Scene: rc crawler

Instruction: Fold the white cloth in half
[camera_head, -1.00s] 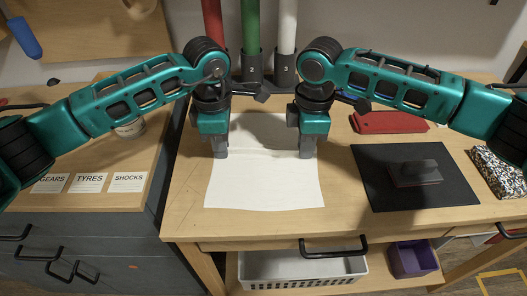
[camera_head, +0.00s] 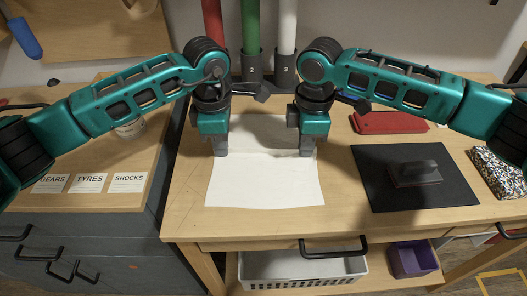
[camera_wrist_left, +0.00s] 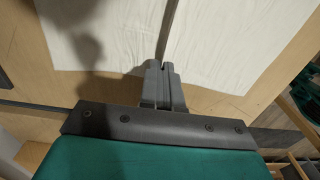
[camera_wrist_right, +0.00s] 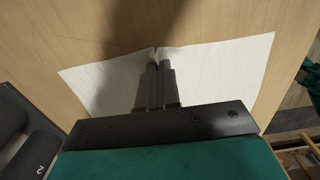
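The white cloth (camera_head: 264,182) lies on the wooden table, its far part shaded between my arms. A crease crosses its middle from one gripper to the other. My left gripper (camera_head: 221,154) is shut at the cloth's left edge; in the left wrist view a dark ridge in the cloth (camera_wrist_left: 215,40) runs from its fingertips (camera_wrist_left: 159,66). My right gripper (camera_head: 306,154) is shut on the right edge, midway along it. In the right wrist view the cloth (camera_wrist_right: 230,75) bunches at its fingertips (camera_wrist_right: 158,66). The pinched cloth is mostly hidden by the fingers.
A black mat (camera_head: 440,195) with a dark block (camera_head: 414,173) lies to the right. A red case (camera_head: 390,122) and a speckled cloth (camera_head: 497,172) are also on the right. Numbered tube holders (camera_head: 286,68) stand behind. The table in front of the cloth is clear.

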